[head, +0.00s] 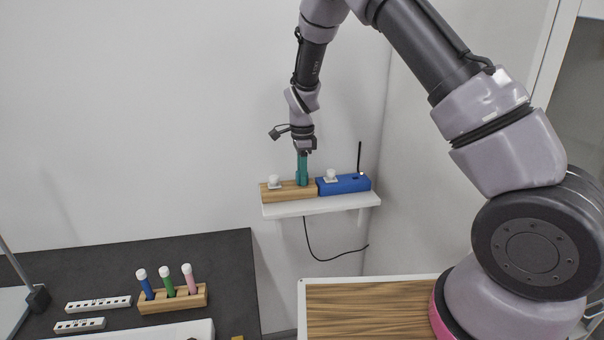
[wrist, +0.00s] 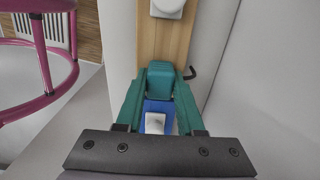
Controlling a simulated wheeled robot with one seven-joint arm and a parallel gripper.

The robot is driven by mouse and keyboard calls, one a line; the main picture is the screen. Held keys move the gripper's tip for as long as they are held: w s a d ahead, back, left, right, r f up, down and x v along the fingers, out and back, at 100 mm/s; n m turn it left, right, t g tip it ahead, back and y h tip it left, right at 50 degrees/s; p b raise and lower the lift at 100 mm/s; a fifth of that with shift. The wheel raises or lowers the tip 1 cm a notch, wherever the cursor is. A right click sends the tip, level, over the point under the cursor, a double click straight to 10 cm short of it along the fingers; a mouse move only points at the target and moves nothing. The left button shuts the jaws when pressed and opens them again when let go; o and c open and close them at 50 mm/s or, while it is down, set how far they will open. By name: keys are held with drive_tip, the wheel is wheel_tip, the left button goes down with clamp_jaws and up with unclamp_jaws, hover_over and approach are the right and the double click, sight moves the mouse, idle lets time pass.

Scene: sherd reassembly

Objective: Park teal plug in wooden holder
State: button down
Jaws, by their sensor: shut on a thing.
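The wooden holder (head: 268,193) sits on the left half of a white wall shelf; its wood also shows in the wrist view (wrist: 150,45). My gripper (head: 302,180) points down over the holder's right part. In the wrist view its teal fingers (wrist: 160,88) are shut on the teal plug (wrist: 161,75), a block of nearly the same colour. The plug is at the holder's end nearest the blue socket block (head: 345,184). The plug's underside is hidden, so I cannot tell if it is seated. A white plug (head: 274,181) stands on the holder's left part.
Another white plug (head: 331,175) and a thin black upright (head: 360,157) are on the blue block. The white shelf (head: 320,205) has a cable (head: 309,240) hanging below. A tube rack (head: 172,302) stands on the dark bench (head: 215,250). A magenta frame (wrist: 45,70) shows in the wrist view.

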drive_tip(key=shift+c, duration=0.2)
unclamp_jaws()
idle(0.3)
drive_tip(key=shift+r, duration=4)
